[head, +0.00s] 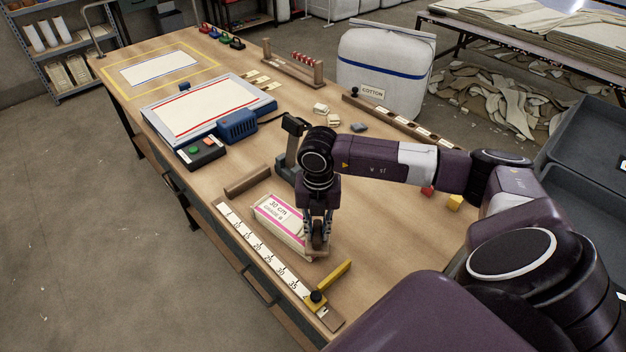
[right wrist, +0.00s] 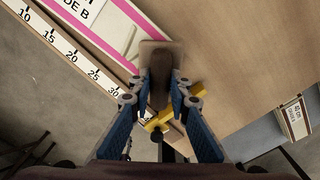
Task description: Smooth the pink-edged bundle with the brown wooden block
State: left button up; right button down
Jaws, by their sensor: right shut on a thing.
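The pink-edged bundle (head: 272,216) is a white block-shaped pack marked "30 cm GRADE B", lying on the table beside the ruler. It also shows at the top left of the right wrist view (right wrist: 103,22). My right gripper (head: 317,238) points down at the bundle's near right end. It is shut on the brown wooden block (right wrist: 158,52), which has a handle between the fingers. The block's flat end lies at or over the bundle's end; I cannot tell if they touch. My left gripper is not in view.
A white ruler (head: 262,249) with a yellow stop (head: 331,279) runs along the front edge. A brown wooden bar (head: 247,181) lies at the bundle's far end. The table right of my gripper is mostly clear.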

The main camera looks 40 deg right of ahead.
aim_at(296, 226)
jog(key=shift+w+a+f+b, duration=0.15)
jog(key=shift+w+b, duration=0.2)
jog(key=shift+w, duration=0.25)
jog(key=shift+w+a+f+b, duration=0.1)
jog(key=shift+w+b, duration=0.25)
jog(key=shift+w, duration=0.25)
jog(key=shift+w+a+r+b, duration=0.15)
jog(key=shift+w+b, duration=0.35)
jog(key=shift+w, duration=0.8)
jog(key=shift+w+a+r+b, duration=0.1)
jog(key=shift+w+a+b, duration=0.3)
jog(key=shift+w, duration=0.9)
jog(key=shift+d, duration=0.2)
notch_tip(296, 226, up, 6)
jog(key=p, duration=0.4)
notch_tip(296, 226, up, 3)
jog(key=shift+p, duration=0.95)
